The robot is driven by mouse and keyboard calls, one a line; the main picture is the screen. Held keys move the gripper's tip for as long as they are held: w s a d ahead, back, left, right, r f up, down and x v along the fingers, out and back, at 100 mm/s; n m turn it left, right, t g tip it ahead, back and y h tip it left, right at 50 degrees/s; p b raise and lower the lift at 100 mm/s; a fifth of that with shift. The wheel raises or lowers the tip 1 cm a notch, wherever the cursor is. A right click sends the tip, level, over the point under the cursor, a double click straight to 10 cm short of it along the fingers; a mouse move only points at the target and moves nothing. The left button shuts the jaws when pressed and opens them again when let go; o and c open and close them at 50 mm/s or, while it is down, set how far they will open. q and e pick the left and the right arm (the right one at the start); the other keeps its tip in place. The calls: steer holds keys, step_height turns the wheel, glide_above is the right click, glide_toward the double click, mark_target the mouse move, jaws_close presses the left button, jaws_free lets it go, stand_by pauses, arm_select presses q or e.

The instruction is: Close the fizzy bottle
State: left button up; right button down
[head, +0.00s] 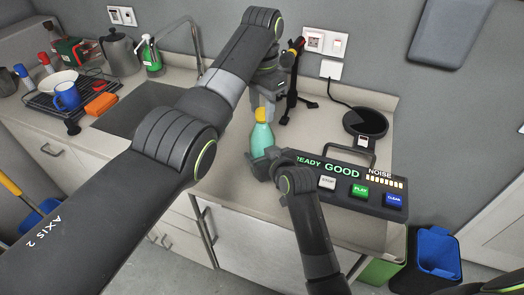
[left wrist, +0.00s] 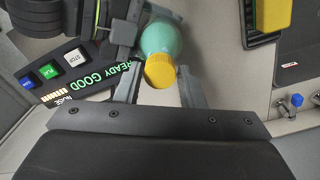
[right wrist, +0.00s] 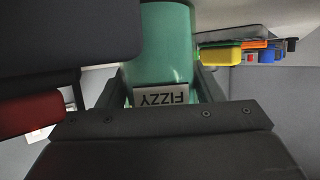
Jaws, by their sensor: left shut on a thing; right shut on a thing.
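The fizzy bottle (head: 262,138) is green, with a yellow cap (head: 261,115) at its top, and stands nearly upright over the counter. My left gripper (head: 262,108) comes down from above and is shut on the cap. In the left wrist view the cap (left wrist: 160,72) sits between the fingertips, with the bottle (left wrist: 161,38) beyond it. My right gripper (head: 264,160) is shut around the bottle's lower body. In the right wrist view the bottle (right wrist: 167,45) fills the space between the fingers, its FIZZY label (right wrist: 162,96) upside down. I cannot tell how tightly the cap sits.
A dark panel (head: 345,185) reading READY GOOD, with a noise bar and buttons, stands right of the bottle. A round black pad (head: 366,122) and a black stand (head: 292,88) are behind. The sink (head: 150,105) and dish rack (head: 72,95) are left.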

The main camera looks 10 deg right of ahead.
arm_select(q)
steer(key=m, duration=0.3)
steer(key=shift+m, duration=0.4)
steer(key=o, duration=1.2)
steer(key=shift+c, duration=0.2)
step_height(320, 180, up, 8)
steer(key=shift+f, duration=0.25)
arm_select(e)
steer(key=shift+c, duration=1.5)
jaws_free()
